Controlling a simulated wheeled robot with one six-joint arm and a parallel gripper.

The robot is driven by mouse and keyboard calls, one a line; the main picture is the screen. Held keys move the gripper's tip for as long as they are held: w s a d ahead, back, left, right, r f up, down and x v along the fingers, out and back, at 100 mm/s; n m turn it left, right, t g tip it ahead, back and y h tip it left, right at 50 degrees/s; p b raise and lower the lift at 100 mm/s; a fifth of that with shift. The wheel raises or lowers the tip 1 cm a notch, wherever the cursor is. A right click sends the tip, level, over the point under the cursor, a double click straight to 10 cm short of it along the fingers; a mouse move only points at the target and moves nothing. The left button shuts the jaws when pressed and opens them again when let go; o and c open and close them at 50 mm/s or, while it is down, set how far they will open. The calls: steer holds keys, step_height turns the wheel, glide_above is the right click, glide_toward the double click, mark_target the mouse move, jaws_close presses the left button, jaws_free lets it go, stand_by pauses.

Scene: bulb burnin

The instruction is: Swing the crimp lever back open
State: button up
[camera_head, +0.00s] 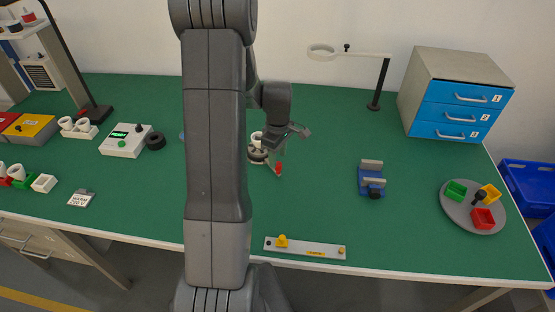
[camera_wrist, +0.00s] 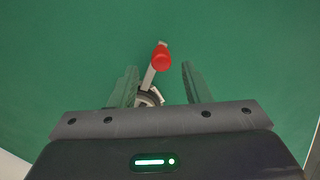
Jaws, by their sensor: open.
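The crimp lever has a red knob (camera_wrist: 162,57) on a pale metal arm (camera_wrist: 149,78). In the wrist view it rises from a dark round base, partly hidden behind my gripper's body. My gripper (camera_wrist: 160,80) is open, with one finger on each side of the lever and a gap to the knob on both sides. In the head view the red knob (camera_head: 278,168) shows just below my gripper (camera_head: 292,138). The crimp tool's round base (camera_head: 257,155) is partly hidden behind my arm.
A blue vise (camera_head: 371,180) and a grey round tray with coloured bins (camera_head: 454,214) stand to the right. A pale strip with a yellow knob (camera_head: 305,248) lies at the front edge. A white tester box (camera_head: 125,140) is at left.

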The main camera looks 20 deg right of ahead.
mark_target(278, 163)
steer(key=shift+s+f, duration=0.15)
steer(key=shift+f, duration=1.4)
jaws_close()
